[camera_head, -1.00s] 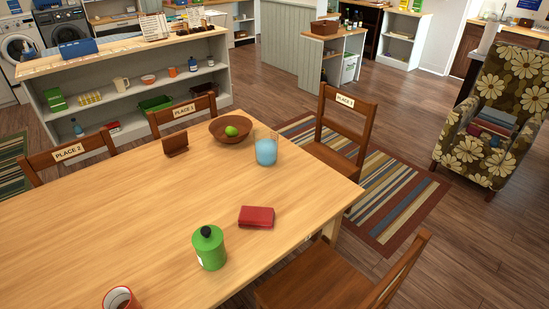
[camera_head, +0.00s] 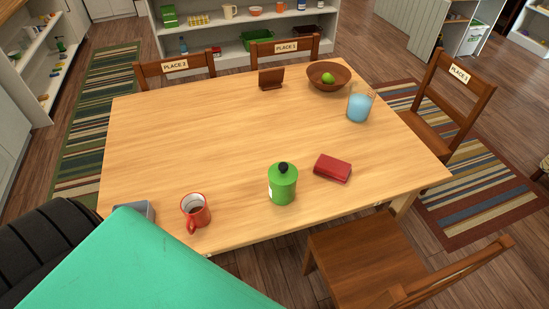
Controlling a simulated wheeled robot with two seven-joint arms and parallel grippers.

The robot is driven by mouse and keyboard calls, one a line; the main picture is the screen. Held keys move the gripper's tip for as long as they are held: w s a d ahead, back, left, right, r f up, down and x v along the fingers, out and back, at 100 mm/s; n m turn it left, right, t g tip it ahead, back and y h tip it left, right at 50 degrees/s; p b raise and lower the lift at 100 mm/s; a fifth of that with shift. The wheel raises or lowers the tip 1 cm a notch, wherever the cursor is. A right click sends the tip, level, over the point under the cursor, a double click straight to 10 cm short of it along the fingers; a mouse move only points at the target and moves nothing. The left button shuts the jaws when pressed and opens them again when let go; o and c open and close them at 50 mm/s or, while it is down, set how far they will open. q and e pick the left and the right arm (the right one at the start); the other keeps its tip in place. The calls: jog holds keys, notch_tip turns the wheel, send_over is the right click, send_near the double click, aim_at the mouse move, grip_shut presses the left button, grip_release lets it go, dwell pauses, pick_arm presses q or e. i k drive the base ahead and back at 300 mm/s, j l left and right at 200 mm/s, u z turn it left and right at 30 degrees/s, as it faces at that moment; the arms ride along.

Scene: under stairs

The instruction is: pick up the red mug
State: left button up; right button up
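The red mug (camera_head: 196,212) stands upright on the wooden table (camera_head: 215,135), close to its front edge in the lower left of the head view. Its open top shows a pale inside, and its handle points toward me. Neither of my grippers can be made out.
A green bottle (camera_head: 283,186) with a black cap stands right of the mug, then a dark red case (camera_head: 332,168). A grey object (camera_head: 136,211), partly hidden, lies left of the mug. A blue-filled glass (camera_head: 359,106) and brown bowl (camera_head: 322,76) stand farther back. Chairs surround the table.

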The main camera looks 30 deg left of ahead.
aim_at(194, 206)
jog(key=u, duration=1.75)
